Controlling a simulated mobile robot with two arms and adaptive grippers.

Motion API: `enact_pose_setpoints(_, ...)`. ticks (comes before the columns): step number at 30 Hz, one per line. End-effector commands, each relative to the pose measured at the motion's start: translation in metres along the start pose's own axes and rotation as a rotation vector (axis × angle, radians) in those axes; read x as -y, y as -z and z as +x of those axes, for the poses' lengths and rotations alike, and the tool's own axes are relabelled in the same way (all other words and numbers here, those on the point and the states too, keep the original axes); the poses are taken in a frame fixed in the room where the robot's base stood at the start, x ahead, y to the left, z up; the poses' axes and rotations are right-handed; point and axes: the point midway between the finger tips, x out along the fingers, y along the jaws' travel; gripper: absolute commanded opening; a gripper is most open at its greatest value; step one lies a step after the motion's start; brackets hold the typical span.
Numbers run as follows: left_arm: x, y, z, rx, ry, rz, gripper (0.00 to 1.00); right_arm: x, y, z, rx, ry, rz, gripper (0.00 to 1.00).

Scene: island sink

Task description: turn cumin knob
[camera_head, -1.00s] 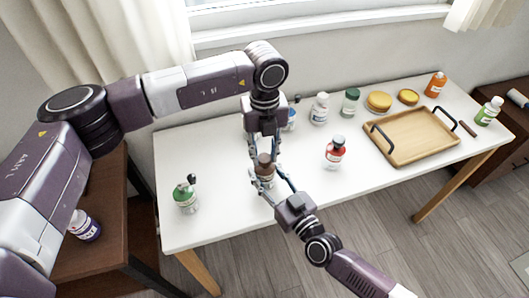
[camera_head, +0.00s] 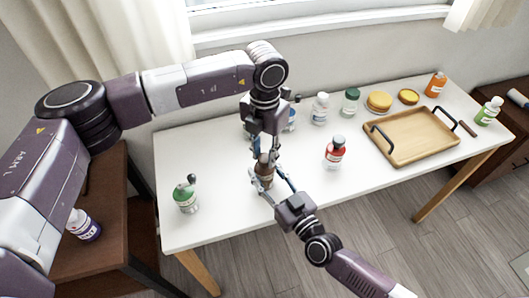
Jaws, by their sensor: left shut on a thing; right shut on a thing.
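A small brown jar (camera_head: 264,171), which I take for the cumin one, stands on the white table (camera_head: 210,225) between my two grippers; its label cannot be read. My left gripper (camera_head: 263,154) points down from above and is shut on the jar's top, where its fingers hide most of the knob. My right gripper (camera_head: 267,183) reaches in from the front right and is shut on the jar's body, partly hiding it.
A green jar with a knob (camera_head: 186,198) stands at the left. A red bottle (camera_head: 334,154) is right of my grippers. Blue, white and dark green-capped bottles stand behind. A wooden tray (camera_head: 411,137) with black handles lies at the right.

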Motion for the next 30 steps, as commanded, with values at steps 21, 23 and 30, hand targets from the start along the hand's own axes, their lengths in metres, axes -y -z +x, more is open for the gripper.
enact_pose_setpoints(21,-0.0005,0.0004,-0.0002,-0.002,-0.001,0.678,0.02,-0.0009,-0.0005,-0.0001,0.001,-0.001,0.000,0.13)
enact_pose_setpoints(23,-0.0005,0.0004,-0.0002,-0.002,-0.001,0.731,0.02,-0.0009,-0.0005,-0.0001,0.001,-0.001,0.000,0.13)
enact_pose_setpoints(30,-0.0007,0.0002,-0.0003,-0.001,-0.001,0.913,0.02,-0.0011,-0.0006,-0.0002,0.001,-0.002,0.000,0.13)
